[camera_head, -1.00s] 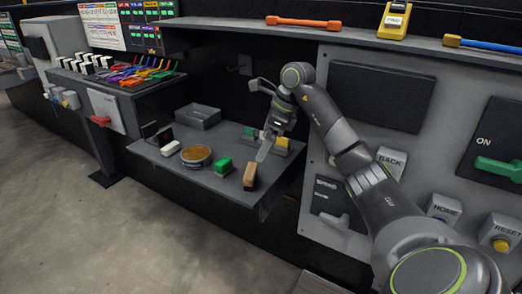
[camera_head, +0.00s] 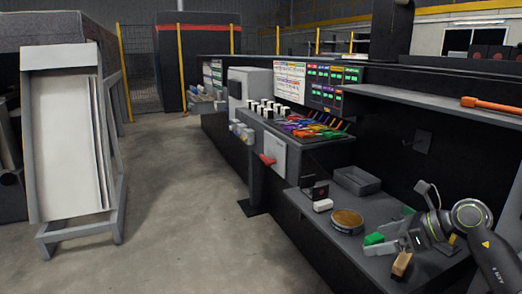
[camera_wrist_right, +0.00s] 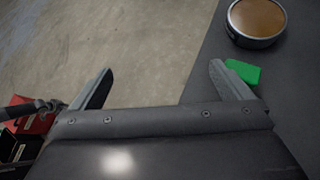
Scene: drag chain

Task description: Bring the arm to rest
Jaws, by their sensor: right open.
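My right arm comes in from the right edge of the head view. Its gripper (camera_head: 392,218) is open over the grey shelf, with its lower finger showing near a green block (camera_head: 374,239) and a brown block (camera_head: 402,264). In the right wrist view the two fingers of the gripper (camera_wrist_right: 160,68) stand wide apart with nothing between them. The green block (camera_wrist_right: 243,72) shows just beyond the right finger; I cannot tell whether they touch. My left gripper is not in view.
The grey shelf (camera_head: 345,258) also holds a round tin (camera_head: 347,221), a white block (camera_head: 323,205) and a grey tray (camera_head: 357,181). A panel with coloured levers (camera_head: 312,128) stands behind. A rack (camera_head: 68,140) is at left; the floor between is clear.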

